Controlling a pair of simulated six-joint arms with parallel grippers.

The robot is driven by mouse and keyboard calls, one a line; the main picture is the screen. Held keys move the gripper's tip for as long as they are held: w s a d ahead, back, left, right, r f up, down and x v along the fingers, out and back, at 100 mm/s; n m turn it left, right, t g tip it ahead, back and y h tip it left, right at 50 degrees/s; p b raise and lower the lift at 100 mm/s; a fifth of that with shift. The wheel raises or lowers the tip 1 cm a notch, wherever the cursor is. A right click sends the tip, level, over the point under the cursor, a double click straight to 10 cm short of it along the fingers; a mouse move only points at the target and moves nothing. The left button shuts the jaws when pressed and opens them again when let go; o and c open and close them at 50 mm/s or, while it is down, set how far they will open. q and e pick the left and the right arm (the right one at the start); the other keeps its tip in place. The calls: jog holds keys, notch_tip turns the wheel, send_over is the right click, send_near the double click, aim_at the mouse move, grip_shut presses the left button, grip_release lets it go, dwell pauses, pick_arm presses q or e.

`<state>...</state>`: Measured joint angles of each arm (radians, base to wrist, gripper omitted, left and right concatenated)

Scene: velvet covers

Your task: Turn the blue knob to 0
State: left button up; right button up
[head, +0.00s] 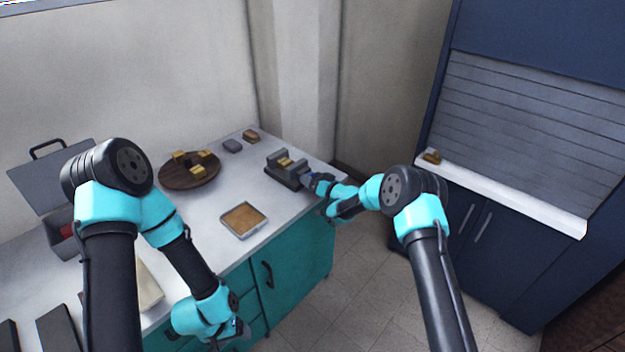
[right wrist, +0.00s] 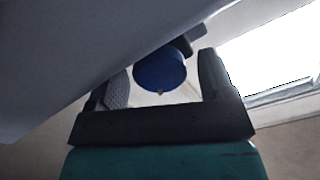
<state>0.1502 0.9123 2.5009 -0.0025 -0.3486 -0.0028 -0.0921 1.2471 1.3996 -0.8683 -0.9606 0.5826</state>
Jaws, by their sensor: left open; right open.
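The blue knob (right wrist: 158,70) shows as a round blue disc in the right wrist view, on a dark stem. A small light mark is at its lower edge. My right gripper (right wrist: 164,72) is open, with one finger on each side of the knob; I cannot tell whether they touch it. In the head view my right gripper (head: 316,183) is at the right end of the grey vise-like device (head: 284,171), and largely hides the knob there. My left gripper (head: 238,332) is open and empty, low in front of the teal cabinet. The knob's setting cannot be read.
On the grey worktop (head: 215,205) are a square tray (head: 243,220), a round wooden board (head: 190,176) with brass pieces, and small blocks at the back. An open grey box (head: 62,232) stands left. A blue cabinet (head: 500,210) stands right, beyond open floor.

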jog(key=shift+c, duration=0.2)
jog(key=c, duration=0.9)
jog(key=shift+a+n, duration=0.1)
jog(key=shift+n, duration=2.7)
jog(key=o, duration=0.9)
jog(key=shift+o, duration=0.2)
jog(key=shift+s, duration=0.1)
jog(key=v, duration=1.7)
jog(key=shift+d, duration=0.2)
